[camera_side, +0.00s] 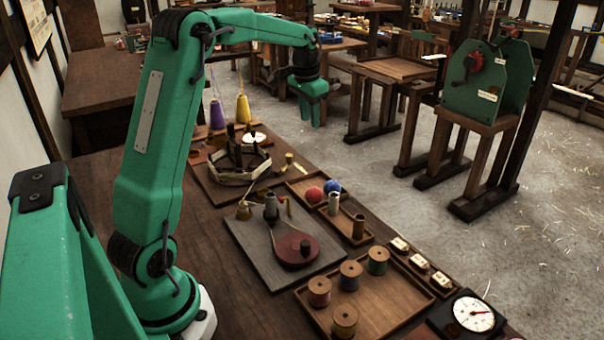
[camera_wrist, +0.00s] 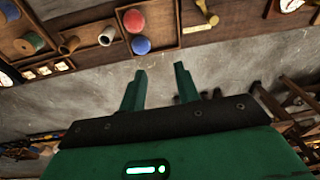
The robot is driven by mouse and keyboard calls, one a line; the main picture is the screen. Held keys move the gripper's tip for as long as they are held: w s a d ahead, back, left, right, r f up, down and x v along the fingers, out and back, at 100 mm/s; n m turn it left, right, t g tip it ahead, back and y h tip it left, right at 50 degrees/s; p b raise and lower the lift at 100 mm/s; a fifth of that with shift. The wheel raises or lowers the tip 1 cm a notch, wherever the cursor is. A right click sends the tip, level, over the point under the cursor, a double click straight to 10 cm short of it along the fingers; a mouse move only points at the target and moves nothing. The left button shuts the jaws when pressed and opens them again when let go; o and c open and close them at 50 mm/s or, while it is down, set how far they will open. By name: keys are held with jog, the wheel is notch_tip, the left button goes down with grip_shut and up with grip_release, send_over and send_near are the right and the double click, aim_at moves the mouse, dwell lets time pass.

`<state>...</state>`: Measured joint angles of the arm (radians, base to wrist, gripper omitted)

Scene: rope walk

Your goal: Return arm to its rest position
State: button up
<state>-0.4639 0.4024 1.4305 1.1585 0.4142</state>
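My arm is raised and reaches out over the bench (camera_side: 225,285). My gripper (camera_side: 312,112) hangs at its end in the side view, fingers pointing down, beyond the bench's far edge and above the grey floor. In the wrist view my gripper (camera_wrist: 160,82) shows two green fingers apart with nothing between them. It is open and touches nothing that I can see.
A tray of thread spools (camera_side: 378,310), a grey board with a dark red paddle-shaped piece (camera_side: 296,250), a tray with a red ball (camera_side: 314,195) and blue ball (camera_side: 332,187), and a dial (camera_side: 473,314) occupy the bench. A green-panelled stand (camera_side: 485,85) stands at right. Floor between is clear.

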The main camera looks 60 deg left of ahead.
jog(key=s+d+r+t, duration=0.1)
jog(key=s+d+r, duration=0.2)
jog(key=s+d, duration=0.4)
jog(key=s+d+r+t, duration=0.1)
jog(key=s+d+r, duration=0.25)
jog(key=d, duration=0.45)
jog(key=s+d+f+t, duration=0.1)
jog(key=s+d+f, duration=0.1)
jog(key=s+d, duration=0.2)
jog(key=s+d+f+t, duration=0.1)
jog(key=s+d+f, duration=0.2)
jog(key=s, duration=0.7)
jog(key=shift+d+m+h, duration=0.3)
jog(key=shift+d+h, duration=0.1)
jog(key=shift+d, duration=0.35)
